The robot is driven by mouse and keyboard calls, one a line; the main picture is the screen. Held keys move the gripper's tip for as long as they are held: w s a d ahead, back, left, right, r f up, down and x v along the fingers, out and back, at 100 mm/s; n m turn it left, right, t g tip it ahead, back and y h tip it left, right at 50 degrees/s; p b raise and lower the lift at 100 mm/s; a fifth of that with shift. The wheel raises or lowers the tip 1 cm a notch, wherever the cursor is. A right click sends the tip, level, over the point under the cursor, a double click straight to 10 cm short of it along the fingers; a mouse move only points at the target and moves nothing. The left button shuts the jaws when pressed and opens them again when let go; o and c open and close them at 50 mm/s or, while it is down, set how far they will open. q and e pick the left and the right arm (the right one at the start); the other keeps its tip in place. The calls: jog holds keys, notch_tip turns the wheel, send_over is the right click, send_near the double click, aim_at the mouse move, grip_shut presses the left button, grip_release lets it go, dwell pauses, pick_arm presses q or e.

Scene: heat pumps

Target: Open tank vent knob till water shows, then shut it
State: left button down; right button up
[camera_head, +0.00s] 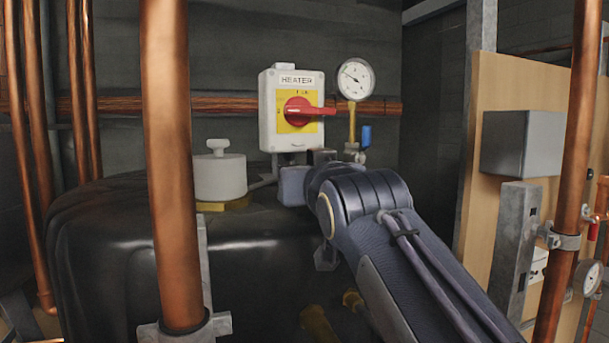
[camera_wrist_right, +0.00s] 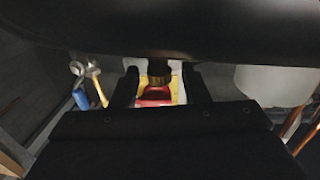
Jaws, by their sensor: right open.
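The black tank (camera_head: 105,235) fills the lower left of the head view, and its dark curved body (camera_wrist_right: 160,25) spans the top of the wrist view. A small brass-brown fitting (camera_wrist_right: 159,76) shows at the tank's edge, between my right fingers; I cannot tell whether it is the vent knob. My right gripper (camera_wrist_right: 160,70) is open, a finger on either side of the fitting, with no grip visible. In the head view my right arm hides the fingers and the spot they reach. No water is visible. My left gripper is not in view.
A heater switch box (camera_head: 291,110) with a red handle (camera_head: 303,112) is on the wall behind. A pressure gauge (camera_head: 356,78) and blue valve handle (camera_head: 366,137) stand right of it. A white capped cylinder (camera_head: 220,177) sits on the tank. A copper pipe (camera_head: 170,160) rises in front.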

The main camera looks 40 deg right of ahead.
jog(key=b+v, duration=0.2)
jog(key=v, duration=0.4)
jog(key=shift+s+a, duration=0.25)
jog(key=shift+s, duration=0.3)
